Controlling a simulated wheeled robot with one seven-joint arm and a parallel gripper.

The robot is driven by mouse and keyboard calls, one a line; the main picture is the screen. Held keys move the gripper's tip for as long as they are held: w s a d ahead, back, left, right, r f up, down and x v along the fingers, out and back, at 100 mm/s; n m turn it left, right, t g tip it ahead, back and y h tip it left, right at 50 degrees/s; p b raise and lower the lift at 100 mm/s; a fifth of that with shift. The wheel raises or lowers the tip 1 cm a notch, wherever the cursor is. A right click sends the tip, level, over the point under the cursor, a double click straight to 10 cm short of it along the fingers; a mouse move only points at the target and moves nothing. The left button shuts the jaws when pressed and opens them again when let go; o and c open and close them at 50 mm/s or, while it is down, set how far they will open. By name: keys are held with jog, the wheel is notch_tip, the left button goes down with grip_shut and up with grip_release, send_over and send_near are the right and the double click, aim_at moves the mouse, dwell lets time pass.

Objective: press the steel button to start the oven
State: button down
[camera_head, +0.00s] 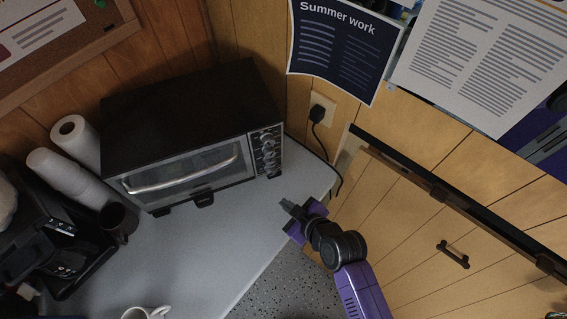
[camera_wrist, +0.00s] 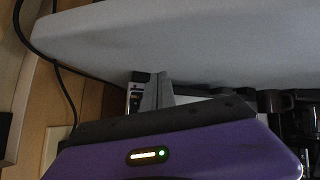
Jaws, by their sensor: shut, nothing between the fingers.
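The oven (camera_head: 185,115) is a black toaster oven with a glass door and a silver handle, standing on the grey counter in the head view. Its control panel (camera_head: 267,152), with several round knobs, is at the right end of its front. The steel button is too small to tell apart from the knobs there. My gripper (camera_head: 285,205) is shut and empty, in front of and below the panel, clear of the oven by a gap. In the wrist view my purple gripper body fills the lower part, and only a small part of the oven (camera_wrist: 134,98) seems to show beyond it.
The grey counter (camera_head: 235,225) is bare between oven and front edge. Paper rolls (camera_head: 75,140), a dark mug (camera_head: 118,222) and a black coffee machine (camera_head: 75,255) stand at left. A white mug (camera_head: 146,312) is at the front. A black cord (camera_head: 316,135) hangs right of the oven.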

jog(key=shift+s+d+f+n+g, duration=0.15)
jog(key=shift+s+f+n+g, duration=0.15)
jog(key=shift+s+f, duration=0.25)
jog(key=shift+s+f+n, duration=0.15)
jog(key=shift+n, duration=0.15)
jog(key=w+a, duration=0.1)
jog(key=w, duration=0.1)
jog(key=w+a+b, duration=0.1)
jog(key=w, duration=0.1)
jog(key=w+a+b, duration=0.1)
jog(key=w, duration=0.1)
jog(key=shift+w+f, duration=0.1)
jog(key=shift+w, duration=0.2)
jog(key=shift+w+a+b, duration=0.25)
jog(key=shift+w+b, duration=0.3)
jog(key=shift+w, duration=0.2)
jog(key=shift+w, duration=0.15)
dwell(1.0)
jog(key=shift+w+a, duration=0.15)
jog(key=shift+w, duration=0.1)
